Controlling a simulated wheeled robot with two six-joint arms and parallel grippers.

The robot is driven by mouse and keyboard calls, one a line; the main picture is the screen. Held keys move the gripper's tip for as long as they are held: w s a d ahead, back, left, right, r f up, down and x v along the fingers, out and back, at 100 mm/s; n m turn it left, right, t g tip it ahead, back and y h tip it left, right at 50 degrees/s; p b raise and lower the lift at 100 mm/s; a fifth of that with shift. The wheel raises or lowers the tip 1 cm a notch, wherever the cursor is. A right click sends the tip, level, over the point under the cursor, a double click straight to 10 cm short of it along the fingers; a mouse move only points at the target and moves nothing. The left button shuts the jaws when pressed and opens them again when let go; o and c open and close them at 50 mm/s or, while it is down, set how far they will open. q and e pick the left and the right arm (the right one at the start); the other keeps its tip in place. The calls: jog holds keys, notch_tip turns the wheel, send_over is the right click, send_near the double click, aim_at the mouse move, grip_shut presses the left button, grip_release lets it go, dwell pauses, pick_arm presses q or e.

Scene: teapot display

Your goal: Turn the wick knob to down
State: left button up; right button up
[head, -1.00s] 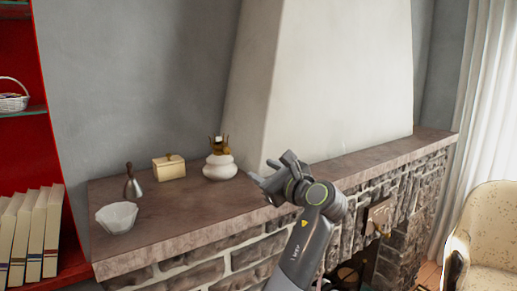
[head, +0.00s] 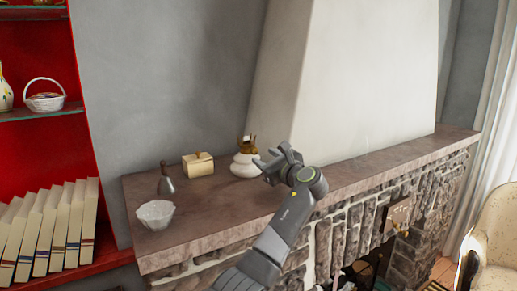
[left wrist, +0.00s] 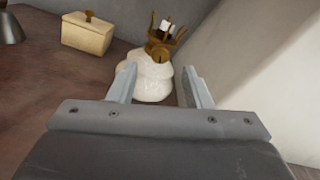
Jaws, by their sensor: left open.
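An oil lamp (head: 245,164) with a rounded white base and a brass burner on top stands on the stone mantel. In the left wrist view the lamp's white base (left wrist: 153,82) shows between and beyond my fingers, with the brass burner (left wrist: 161,45) above it. A small round brass piece, perhaps the wick knob (left wrist: 158,58), is on the near side of the burner. My left gripper (head: 264,168) is open and empty, just right of the lamp in the head view; it also shows in the left wrist view (left wrist: 163,84). My right gripper is out of view.
A cream box (head: 198,165) with a lid, a metal bell (head: 166,182) and a white fluted bowl (head: 156,214) stand left of the lamp on the mantel (head: 215,214). The pale chimney breast (head: 350,85) rises close behind and right.

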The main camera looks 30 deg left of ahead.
aim_at(256, 152)
pick_arm(q)
jog(key=x, duration=0.4)
jog(key=shift+d+p, duration=0.1)
jog(key=shift+p, duration=0.25)
jog(key=shift+w+a, duration=0.25)
jog(key=shift+a, duration=0.2)
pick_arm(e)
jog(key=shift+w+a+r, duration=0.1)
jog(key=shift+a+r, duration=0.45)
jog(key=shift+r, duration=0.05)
pick_arm(q)
grip_shut()
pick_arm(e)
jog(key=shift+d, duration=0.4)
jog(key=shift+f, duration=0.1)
